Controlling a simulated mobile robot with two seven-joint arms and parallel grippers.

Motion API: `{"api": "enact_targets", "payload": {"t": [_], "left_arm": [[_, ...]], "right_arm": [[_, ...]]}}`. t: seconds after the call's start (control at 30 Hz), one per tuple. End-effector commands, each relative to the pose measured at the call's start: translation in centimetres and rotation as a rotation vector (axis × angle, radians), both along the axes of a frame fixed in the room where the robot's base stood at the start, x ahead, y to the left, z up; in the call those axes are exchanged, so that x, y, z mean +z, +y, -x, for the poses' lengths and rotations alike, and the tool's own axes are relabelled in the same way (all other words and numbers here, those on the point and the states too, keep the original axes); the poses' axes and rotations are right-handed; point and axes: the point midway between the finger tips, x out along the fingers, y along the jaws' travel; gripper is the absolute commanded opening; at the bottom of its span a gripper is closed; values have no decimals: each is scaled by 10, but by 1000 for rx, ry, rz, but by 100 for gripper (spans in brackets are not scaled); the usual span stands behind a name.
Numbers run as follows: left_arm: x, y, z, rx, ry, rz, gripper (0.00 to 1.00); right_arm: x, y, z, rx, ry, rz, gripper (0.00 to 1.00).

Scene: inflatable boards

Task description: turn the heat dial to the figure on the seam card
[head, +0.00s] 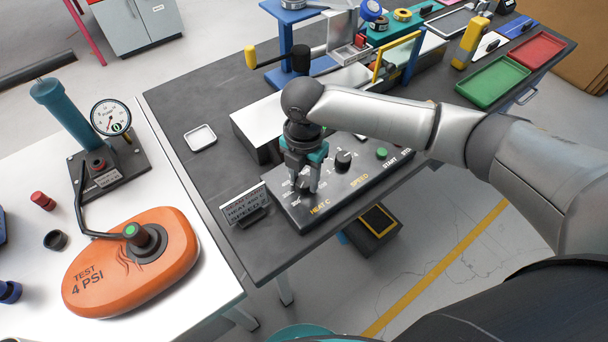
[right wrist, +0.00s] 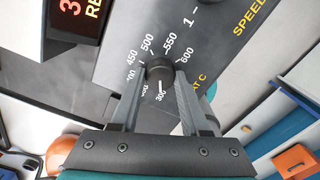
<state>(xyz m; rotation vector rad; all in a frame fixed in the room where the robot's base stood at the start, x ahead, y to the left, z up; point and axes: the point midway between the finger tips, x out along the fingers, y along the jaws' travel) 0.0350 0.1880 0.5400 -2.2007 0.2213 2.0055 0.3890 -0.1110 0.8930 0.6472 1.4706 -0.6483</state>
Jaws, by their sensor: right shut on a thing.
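The control panel (head: 342,195) on the dark bench carries the black heat dial (right wrist: 160,70), labelled HEAT C, with white figures from 300 to 600 around it. My right gripper (head: 304,191) points down over the dial and is shut on it; in the right wrist view its two fingers (right wrist: 160,82) sit either side of the knob. A white mark on the dial appears to point toward 300. The seam card (head: 243,208) stands left of the panel; its heat figure is too small to read surely. My left gripper is out of view.
A second black knob (head: 343,160), by the SPEED label, and a green START button (head: 381,153) share the panel. A red-digit display (right wrist: 78,22) shows partly in the right wrist view. An orange test board (head: 185,262) lies on the white table at left.

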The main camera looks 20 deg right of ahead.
Motion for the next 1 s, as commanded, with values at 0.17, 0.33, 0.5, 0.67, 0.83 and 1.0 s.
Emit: {"api": "enact_targets", "payload": {"t": [0.17, 0.33, 0.5, 0.67, 0.83, 1.0], "left_arm": [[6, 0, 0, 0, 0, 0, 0], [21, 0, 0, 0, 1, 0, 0], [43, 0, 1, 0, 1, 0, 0], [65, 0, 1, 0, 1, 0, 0], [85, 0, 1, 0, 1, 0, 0], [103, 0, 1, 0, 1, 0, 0]], "right_arm": [[2, 0, 0, -28, 1, 1, 0], [4, -1, 1, -102, 4, 1, 0], [5, 0, 1, -229, 5, 1, 0], [6, 0, 1, -379, 5, -1, 0], [5, 0, 1, -540, 4, 0, 0], [4, 0, 1, -702, 4, 0, 0]]}}
